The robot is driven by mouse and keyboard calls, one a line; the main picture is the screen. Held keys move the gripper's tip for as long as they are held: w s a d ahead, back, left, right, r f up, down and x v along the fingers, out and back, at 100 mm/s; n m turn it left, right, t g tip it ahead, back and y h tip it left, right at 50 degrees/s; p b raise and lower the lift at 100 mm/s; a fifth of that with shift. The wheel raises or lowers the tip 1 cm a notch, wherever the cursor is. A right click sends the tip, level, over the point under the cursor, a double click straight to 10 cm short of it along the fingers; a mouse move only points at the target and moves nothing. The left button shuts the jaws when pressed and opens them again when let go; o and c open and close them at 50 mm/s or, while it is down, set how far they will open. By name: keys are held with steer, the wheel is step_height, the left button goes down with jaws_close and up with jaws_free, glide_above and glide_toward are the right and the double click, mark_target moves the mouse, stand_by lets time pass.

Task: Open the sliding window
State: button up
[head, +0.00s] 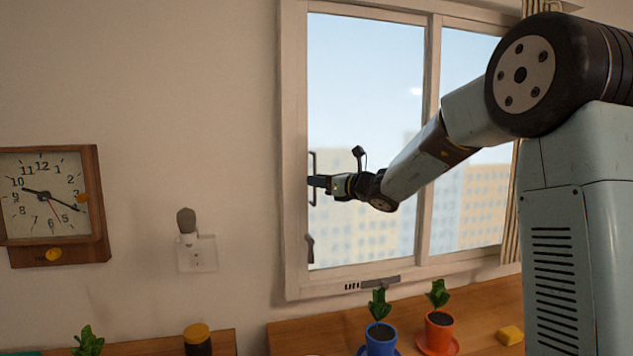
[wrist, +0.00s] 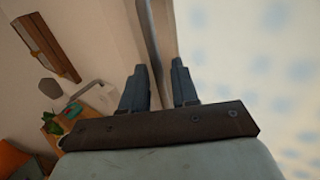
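The sliding window (head: 365,85) has a pale frame and two panes, with the left pane against the left jamb. A thin dark upright handle (head: 312,160) is on the left edge of this pane. My gripper (head: 316,182) reaches it from the right, at about its middle height. In the wrist view the two fingers of my gripper (wrist: 160,82) stand apart. The handle bar (wrist: 150,35) runs down between them, nearer the left finger. I cannot tell whether either finger touches it.
A dark latch (head: 310,249) sits low on the left frame. Potted plants in blue (head: 381,342) and orange (head: 440,334) pots stand on the wooden counter (head: 300,335) below. A clock (head: 45,200) and a wall fixture (head: 197,250) are to the left.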

steer(key=shift+x, duration=1.05)
steer(key=shift+c, duration=0.3)
jaws_close()
